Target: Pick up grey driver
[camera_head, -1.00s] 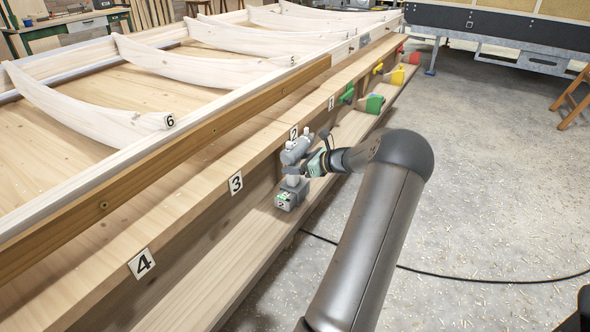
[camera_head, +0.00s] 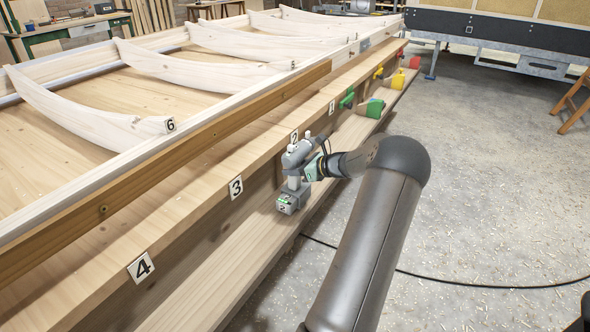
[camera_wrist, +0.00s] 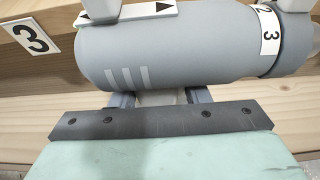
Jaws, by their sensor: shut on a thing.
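The grey driver (camera_head: 296,163) stands upright on the lower wooden ledge, with its battery base (camera_head: 290,201) down, just right of the number 3 label. Its grey body (camera_wrist: 165,47) fills the upper part of the wrist view. My gripper (camera_head: 306,172) reaches it from the right and is shut on its handle, just under the body. In the wrist view the two fingers (camera_wrist: 160,98) close on either side of the handle. The fingertips are mostly hidden by the driver. I cannot tell whether the base touches the ledge.
A green driver (camera_head: 373,107), a yellow one (camera_head: 397,79) and a red one (camera_head: 414,62) stand farther along the lower ledge (camera_head: 240,262). The long upper beam (camera_head: 205,181) runs close behind the grey driver. A black cable (camera_head: 470,284) lies on the open floor at right.

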